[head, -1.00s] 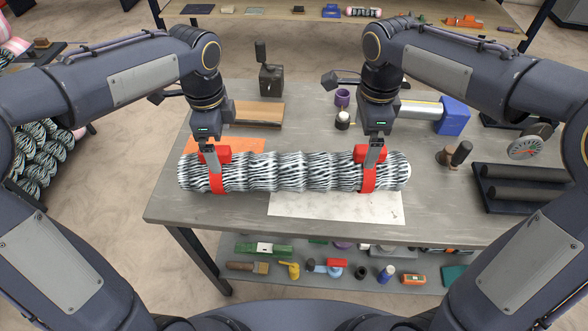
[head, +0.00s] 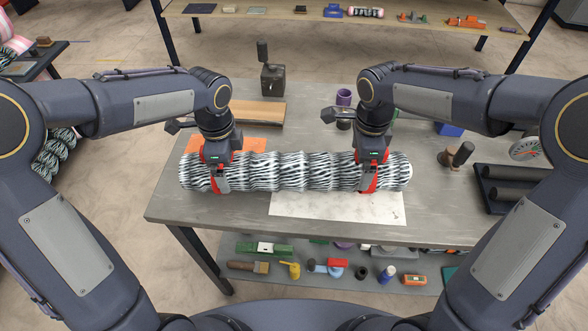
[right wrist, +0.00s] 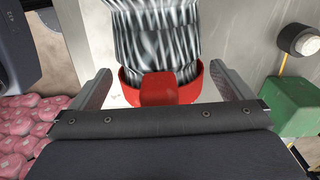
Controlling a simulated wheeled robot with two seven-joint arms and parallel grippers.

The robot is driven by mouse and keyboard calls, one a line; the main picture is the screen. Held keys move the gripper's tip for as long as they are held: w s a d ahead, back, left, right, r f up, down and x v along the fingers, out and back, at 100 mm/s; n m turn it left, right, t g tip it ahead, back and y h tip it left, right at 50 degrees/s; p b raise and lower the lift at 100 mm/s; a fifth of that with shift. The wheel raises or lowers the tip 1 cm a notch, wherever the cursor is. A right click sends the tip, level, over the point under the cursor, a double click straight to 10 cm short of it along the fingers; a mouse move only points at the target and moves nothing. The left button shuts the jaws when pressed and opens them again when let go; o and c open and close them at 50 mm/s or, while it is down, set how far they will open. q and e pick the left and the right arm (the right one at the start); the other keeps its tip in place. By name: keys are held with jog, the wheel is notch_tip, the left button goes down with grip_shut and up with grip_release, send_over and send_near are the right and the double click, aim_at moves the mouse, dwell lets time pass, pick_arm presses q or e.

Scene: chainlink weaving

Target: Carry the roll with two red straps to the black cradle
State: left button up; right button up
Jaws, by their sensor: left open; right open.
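The black-and-white striped roll (head: 290,171) lies lengthwise on the grey table, with a red strap near each end. My left gripper (head: 216,178) is down over the left strap, and my right gripper (head: 371,178) is down over the right strap (head: 367,188). Both are open. In the right wrist view, the right strap's red block (right wrist: 158,88) sits between the spread fingers of my right gripper (right wrist: 162,88), with a gap on each side. The left strap is mostly hidden by my gripper. The black cradle (head: 515,194), with two dark bars, stands at the table's right side.
A white speckled sheet (head: 335,208) lies partly under the roll. A wooden board (head: 255,112), an orange sheet (head: 250,144), a dark block (head: 272,80) and a purple cup (head: 344,97) are behind it. A dark-ended wooden piece (head: 457,155) stands between roll and cradle.

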pick_arm(q)
jog(key=c, duration=1.8)
pick_arm(e)
jog(key=c, duration=1.8)
pick_arm(q)
jog(key=shift+o, duration=0.2)
jog(key=shift+w+r, duration=0.15)
jog(key=shift+r, duration=0.1)
pick_arm(e)
jog(key=shift+o, duration=0.2)
jog(key=shift+w+r, duration=0.15)
jog(key=shift+r, duration=0.1)
